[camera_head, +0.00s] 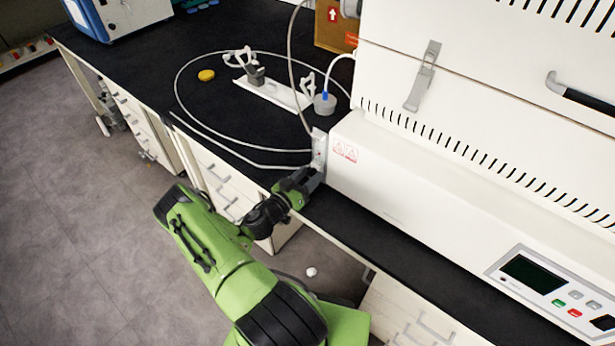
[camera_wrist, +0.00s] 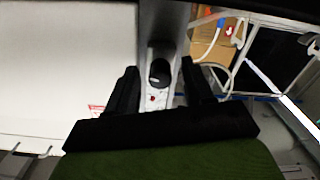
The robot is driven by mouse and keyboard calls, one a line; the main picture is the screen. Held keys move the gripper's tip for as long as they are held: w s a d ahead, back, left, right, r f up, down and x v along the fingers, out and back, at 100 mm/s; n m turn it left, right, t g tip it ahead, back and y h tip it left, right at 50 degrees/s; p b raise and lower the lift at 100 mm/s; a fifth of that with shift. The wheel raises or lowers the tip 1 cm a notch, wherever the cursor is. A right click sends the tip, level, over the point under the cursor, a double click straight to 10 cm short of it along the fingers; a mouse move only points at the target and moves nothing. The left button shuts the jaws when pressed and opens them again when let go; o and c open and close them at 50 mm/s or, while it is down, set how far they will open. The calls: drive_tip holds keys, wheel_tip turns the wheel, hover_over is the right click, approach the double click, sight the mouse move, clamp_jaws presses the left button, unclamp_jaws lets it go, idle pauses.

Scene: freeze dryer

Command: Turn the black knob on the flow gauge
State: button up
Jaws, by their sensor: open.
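The flow gauge (camera_head: 319,150) is a narrow pale upright piece at the left end of the white machine, at the bench's front edge. In the wrist view its face (camera_wrist: 152,100) shows between my fingers, with the black knob (camera_wrist: 160,72) on it and a small red mark below. My gripper (camera_wrist: 158,82) is open, one black finger on each side of the gauge. The knob lies between the fingers; I cannot tell whether they touch it. In the head view my gripper (camera_head: 305,180) is right at the gauge and hides the knob.
The large white machine (camera_head: 430,190) fills the right side. A thin tube (camera_head: 181,107) loops over the black bench (camera_head: 140,75). A yellow object (camera_head: 206,75), a white stand (camera_head: 272,92) and a cardboard box (camera_head: 333,27) are farther back. Open floor (camera_head: 70,220) lies at left.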

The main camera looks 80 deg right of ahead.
clamp_jaws()
drive_tip(key=shift+n, duration=0.4)
drive_tip(key=n+b, duration=0.1)
drive_tip(key=n, duration=0.3)
drive_tip(key=shift+f, duration=0.1)
drive_tip(key=n+b, duration=0.1)
drive_tip(key=n, duration=0.4)
drive_tip(key=shift+n, duration=0.4)
drive_tip(key=n, duration=0.5)
drive_tip(key=shift+n, duration=0.3)
drive_tip(key=n+p, duration=0.1)
drive_tip(key=n, duration=0.4)
drive_tip(key=shift+n, duration=0.3)
